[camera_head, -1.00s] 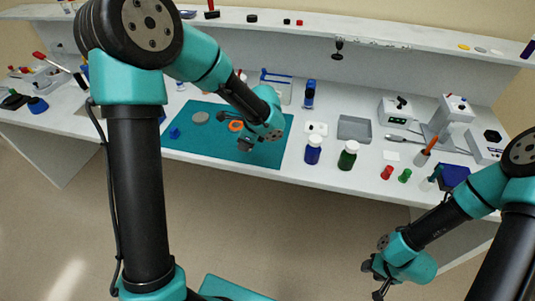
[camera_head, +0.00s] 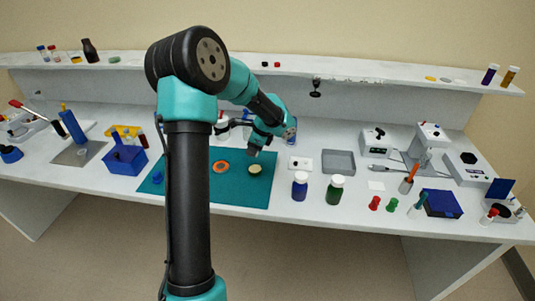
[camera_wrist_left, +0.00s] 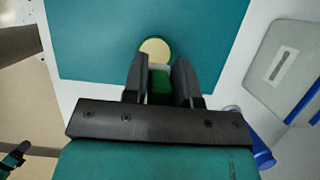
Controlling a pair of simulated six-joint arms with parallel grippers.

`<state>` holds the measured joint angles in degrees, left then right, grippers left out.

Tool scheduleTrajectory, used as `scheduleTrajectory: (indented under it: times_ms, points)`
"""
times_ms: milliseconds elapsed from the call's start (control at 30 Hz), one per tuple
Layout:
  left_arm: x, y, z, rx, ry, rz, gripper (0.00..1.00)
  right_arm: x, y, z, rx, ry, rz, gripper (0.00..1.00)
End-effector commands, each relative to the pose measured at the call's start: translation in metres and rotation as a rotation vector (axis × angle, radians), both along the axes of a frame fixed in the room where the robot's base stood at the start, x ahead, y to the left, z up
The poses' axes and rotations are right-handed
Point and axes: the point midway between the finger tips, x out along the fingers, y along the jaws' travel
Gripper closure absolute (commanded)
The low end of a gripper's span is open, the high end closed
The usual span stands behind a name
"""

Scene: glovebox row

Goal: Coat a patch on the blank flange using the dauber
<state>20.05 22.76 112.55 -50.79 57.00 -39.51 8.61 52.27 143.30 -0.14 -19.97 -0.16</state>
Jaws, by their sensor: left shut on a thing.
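My left gripper (camera_head: 256,150) is low over the back right part of the teal mat (camera_head: 235,195). In the left wrist view, the left gripper (camera_wrist_left: 160,75) is shut on a dark green piece (camera_wrist_left: 160,88), apparently the dauber; its tip is hard to make out. A round cream-topped disc or pot (camera_head: 255,169) with a green edge lies on the mat close by. It also shows just beyond the fingertips in the left wrist view (camera_wrist_left: 155,50); contact cannot be told. The blank flange is not clearly seen, likely hidden behind my left arm. My right gripper is out of view.
An orange ring (camera_head: 221,167) and a small blue piece (camera_head: 157,178) lie on the mat. A blue bottle (camera_head: 300,186) and a green bottle (camera_head: 335,189) stand right of it, with a grey tray (camera_head: 339,162) behind. The mat's front part is clear.

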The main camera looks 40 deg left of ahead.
Motion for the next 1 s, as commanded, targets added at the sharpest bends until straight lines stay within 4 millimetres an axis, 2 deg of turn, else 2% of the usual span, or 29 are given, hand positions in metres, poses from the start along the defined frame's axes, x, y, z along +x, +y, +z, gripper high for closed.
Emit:
scheduleTrajectory:
  times_ms: [467, 1000]
  points:
    - [-0.001, 0.001, -0.003, 0.0, 0.002, 0.002, 0.98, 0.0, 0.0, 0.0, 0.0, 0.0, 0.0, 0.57]
    - [-0.001, 0.001, -0.045, -0.001, 0.003, 0.002, 0.98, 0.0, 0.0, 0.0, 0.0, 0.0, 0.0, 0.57]
